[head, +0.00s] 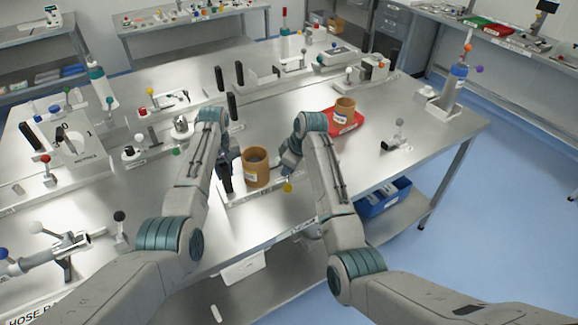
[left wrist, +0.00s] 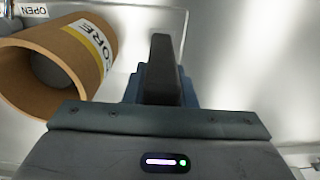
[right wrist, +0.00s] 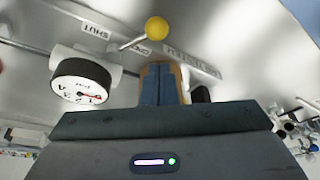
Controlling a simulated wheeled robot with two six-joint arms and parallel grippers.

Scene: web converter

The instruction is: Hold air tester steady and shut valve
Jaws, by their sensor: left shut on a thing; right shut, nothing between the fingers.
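The air tester has a pale base plate (head: 262,197) near the table's front edge. My left gripper (head: 226,172) is shut on its upright black handle, which also shows between the fingers in the left wrist view (left wrist: 163,70). The yellow-knobbed valve lever (head: 288,186) shows in the right wrist view (right wrist: 157,28), near a "SHUT" label (right wrist: 97,28) and a white-bodied dial gauge (right wrist: 80,82). My right gripper (right wrist: 160,84) is shut and empty, with its fingertips close below the lever. I cannot tell whether they touch it.
A brown core tube (head: 256,167) stands between my grippers, and shows large in the left wrist view (left wrist: 60,65). Another brown tube (head: 345,110) stands on a red tray (head: 342,124). A blue bin (head: 385,198) sits on the lower shelf. Other fixtures crowd the table's left and back.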

